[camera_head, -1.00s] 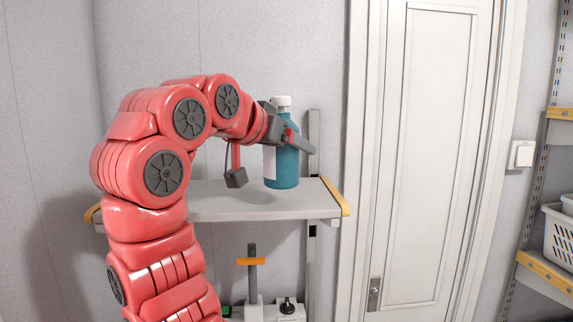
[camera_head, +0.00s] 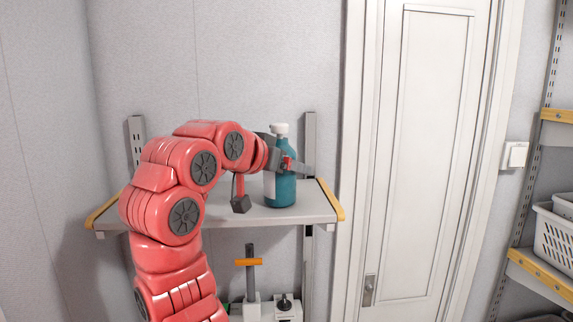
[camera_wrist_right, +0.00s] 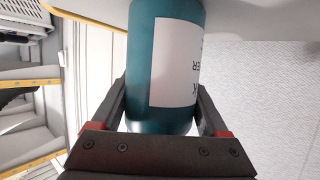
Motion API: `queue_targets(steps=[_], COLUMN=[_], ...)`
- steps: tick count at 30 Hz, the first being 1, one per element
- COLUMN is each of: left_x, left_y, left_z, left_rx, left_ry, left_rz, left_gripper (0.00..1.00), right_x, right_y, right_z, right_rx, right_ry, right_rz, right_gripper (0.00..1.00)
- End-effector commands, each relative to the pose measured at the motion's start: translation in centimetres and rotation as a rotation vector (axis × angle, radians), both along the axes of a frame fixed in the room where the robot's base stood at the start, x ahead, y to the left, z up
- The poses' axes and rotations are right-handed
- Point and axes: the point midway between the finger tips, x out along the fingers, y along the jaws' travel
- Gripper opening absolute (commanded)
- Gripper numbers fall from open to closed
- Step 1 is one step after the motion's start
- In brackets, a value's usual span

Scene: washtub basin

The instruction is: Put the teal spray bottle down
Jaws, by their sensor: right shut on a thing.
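The teal bottle (camera_head: 282,188), with a white cap and a white label, stands upright at the right end of the grey wall shelf (camera_head: 310,212). Its base is at or just above the shelf surface; I cannot tell whether it touches. My right gripper (camera_head: 289,164) is shut around the upper part of the bottle, coming from the left. The right wrist view shows the bottle (camera_wrist_right: 146,60) between the two dark fingers of the right gripper (camera_wrist_right: 163,103), its label partly visible. My left gripper is not in view.
The shelf has yellow end caps (camera_head: 331,200) and metal uprights (camera_head: 310,140) behind it. Below stand an orange-handled tool (camera_head: 249,262) and white items. A white door (camera_head: 430,150) is to the right, then a rack with a white basket (camera_head: 556,238).

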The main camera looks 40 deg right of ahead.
Motion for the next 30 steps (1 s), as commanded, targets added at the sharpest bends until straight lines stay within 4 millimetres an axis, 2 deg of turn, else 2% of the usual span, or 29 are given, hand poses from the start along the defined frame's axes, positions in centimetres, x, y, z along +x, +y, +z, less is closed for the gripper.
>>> queue_targets(steps=[3, 4, 7, 8, 17, 21, 30], left_x=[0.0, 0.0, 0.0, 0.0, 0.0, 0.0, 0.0], left_y=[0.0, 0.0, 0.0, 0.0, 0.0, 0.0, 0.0], left_z=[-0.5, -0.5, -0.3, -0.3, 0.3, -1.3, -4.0], left_rx=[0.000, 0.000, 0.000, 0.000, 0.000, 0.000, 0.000], left_ry=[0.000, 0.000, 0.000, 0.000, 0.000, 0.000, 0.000], left_rz=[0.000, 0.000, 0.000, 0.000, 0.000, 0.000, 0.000], left_gripper=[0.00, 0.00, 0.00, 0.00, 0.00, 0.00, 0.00], right_x=[0.0, 0.0, 0.0, 0.0, 0.0, -0.6, -3.0], right_y=[0.0, 0.0, 0.0, 0.0, 0.0, 1.9, 7.6], right_z=[-0.4, -0.4, -0.3, -0.3, 0.3, 0.4, 3.0], right_rx=[-0.001, -0.001, -0.001, 0.000, 0.000, 0.000, 0.001], right_ry=[-0.001, 0.000, 0.000, 0.000, 0.000, 0.000, 0.002], right_rz=[0.001, 0.000, 0.000, 0.000, 0.000, 0.004, 0.004], right_gripper=[0.00, 0.79, 0.97, 1.00, 1.00, 1.00, 1.00])
